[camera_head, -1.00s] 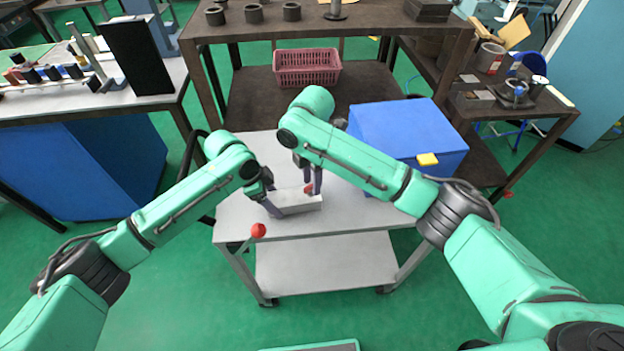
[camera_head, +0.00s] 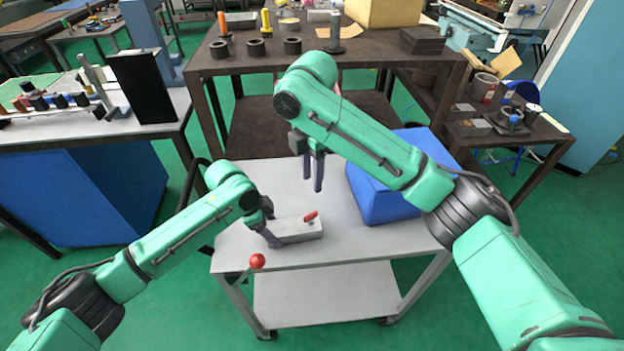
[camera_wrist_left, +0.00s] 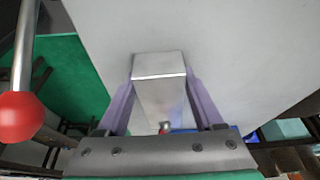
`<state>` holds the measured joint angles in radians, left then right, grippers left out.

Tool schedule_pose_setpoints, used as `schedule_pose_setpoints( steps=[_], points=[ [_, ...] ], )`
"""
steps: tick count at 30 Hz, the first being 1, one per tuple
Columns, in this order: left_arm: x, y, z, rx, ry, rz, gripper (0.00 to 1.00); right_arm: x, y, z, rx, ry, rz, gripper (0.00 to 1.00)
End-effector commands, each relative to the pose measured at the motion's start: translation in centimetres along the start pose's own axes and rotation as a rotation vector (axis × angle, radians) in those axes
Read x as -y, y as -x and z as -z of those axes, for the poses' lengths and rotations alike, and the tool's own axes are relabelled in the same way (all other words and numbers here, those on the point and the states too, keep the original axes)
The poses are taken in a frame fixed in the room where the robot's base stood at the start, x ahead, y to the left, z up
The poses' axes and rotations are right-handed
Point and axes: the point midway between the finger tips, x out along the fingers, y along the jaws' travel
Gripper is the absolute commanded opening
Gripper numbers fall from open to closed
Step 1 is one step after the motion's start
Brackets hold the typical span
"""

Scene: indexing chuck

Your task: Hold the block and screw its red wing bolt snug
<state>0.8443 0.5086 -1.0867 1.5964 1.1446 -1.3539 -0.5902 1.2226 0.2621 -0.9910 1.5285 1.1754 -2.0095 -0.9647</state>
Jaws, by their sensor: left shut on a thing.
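The grey block (camera_head: 300,231) lies on the light grey cart top near its front edge. Its red wing bolt (camera_head: 311,216) stands at the block's right part, with the wing slanted; how deep it sits cannot be told. My left gripper (camera_head: 270,233) is shut on the block's left end. In the left wrist view the block (camera_wrist_left: 158,92) sits between the purple fingers, and a bit of the red bolt (camera_wrist_left: 165,127) shows. My right gripper (camera_head: 313,172) is empty, above and behind the bolt, fingers pointing down with a narrow gap between them.
A blue box (camera_head: 385,195) stands on the cart's right side, partly behind my right arm. A red ball knob (camera_head: 257,261) juts out at the cart's front left. The cart top (camera_head: 340,240) is clear right of the block. A brown workbench (camera_head: 370,52) stands behind.

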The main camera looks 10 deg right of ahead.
Motion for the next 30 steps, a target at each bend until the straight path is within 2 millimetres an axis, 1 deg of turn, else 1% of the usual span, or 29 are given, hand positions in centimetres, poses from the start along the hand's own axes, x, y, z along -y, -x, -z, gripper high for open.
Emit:
schedule_pose_setpoints(
  steps=[6, 8, 11, 14, 21, 24, 27, 30],
  points=[
    [-0.1, -0.1, -0.1, 0.003, 0.001, -0.002, 0.15, -0.1, 0.1, 0.1, 0.009, 0.003, -0.005, 0.40],
    [-0.1, -0.1, -0.1, 0.003, 0.001, -0.002, 0.15, -0.1, -0.1, 0.2, 0.007, 0.000, -0.002, 0.40],
    [-0.1, -0.1, -0.1, 0.003, 0.001, -0.002, 0.15, 0.0, -1.0, 0.3, 0.001, -0.002, 0.004, 0.40],
    [-0.1, -0.1, -0.1, 0.003, 0.001, -0.002, 0.15, 0.1, -2.7, 0.3, 0.000, -0.001, 0.005, 0.40],
    [-0.1, -0.1, -0.1, 0.003, 0.000, -0.002, 0.15, 0.1, -8.8, 0.3, 0.001, -0.001, 0.006, 0.40],
    [-0.1, -0.1, -0.1, 0.003, 0.000, -0.002, 0.15, 0.1, -10.8, 0.3, 0.001, -0.001, 0.004, 0.40],
    [-0.1, -0.1, -0.1, 0.003, 0.000, -0.002, 0.15, 0.0, -11.9, 0.3, 0.001, -0.001, 0.003, 0.40],
    [-0.1, -0.1, -0.1, 0.003, 0.000, -0.002, 0.15, 0.0, -12.3, 0.4, 0.000, 0.000, 0.002, 0.40]
  ],
)
